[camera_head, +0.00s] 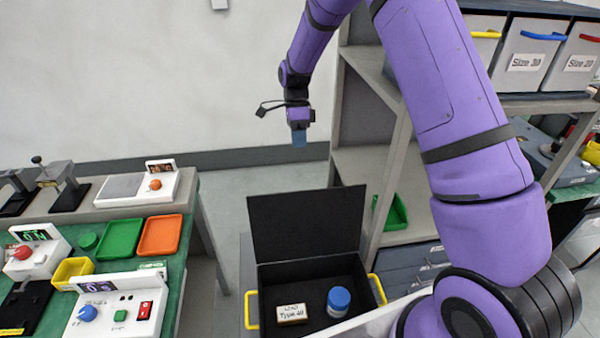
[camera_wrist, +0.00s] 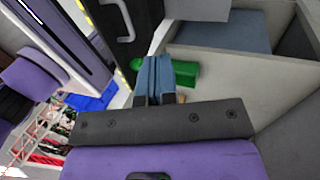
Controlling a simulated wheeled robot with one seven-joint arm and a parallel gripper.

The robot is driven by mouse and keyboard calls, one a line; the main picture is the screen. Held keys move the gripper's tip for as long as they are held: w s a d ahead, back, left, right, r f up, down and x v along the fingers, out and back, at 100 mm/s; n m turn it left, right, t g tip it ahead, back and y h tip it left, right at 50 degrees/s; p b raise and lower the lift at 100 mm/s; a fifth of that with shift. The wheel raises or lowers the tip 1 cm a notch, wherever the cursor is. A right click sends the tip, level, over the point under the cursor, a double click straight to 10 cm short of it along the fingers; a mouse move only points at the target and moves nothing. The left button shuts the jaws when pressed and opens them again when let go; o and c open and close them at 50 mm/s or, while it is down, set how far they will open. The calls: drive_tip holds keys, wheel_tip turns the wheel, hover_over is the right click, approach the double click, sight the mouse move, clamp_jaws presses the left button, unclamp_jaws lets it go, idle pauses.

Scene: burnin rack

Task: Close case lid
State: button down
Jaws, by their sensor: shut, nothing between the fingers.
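The black case (camera_head: 350,268) stands open low down in the middle of the head view, with yellow handles at its sides. Its lid (camera_head: 306,222) stands upright at the back. Inside lie a small labelled box (camera_head: 292,314) and a jar with a blue lid (camera_head: 338,300). My gripper (camera_head: 299,140) hangs in the air above and behind the lid, apart from it, fingers pointing down. In the wrist view the blue fingers (camera_wrist: 154,80) are together with nothing between them. I cannot make out the case surely in the wrist view.
A shelf rack (camera_head: 372,165) stands right of the case, with a green bin (camera_head: 392,212) on it and grey drawers (camera_head: 415,272) below. At left is a green-topped bench with an orange tray (camera_head: 160,235), a green tray (camera_head: 119,239) and devices. Bare floor shows behind the case.

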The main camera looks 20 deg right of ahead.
drive_tip(key=s+a+f, duration=0.1)
drive_tip(key=s+f, duration=0.6)
drive_tip(key=f, duration=0.2)
drive_tip(key=shift+s+a+f, duration=0.15)
drive_tip(key=shift+s, duration=0.1)
idle(0.4)
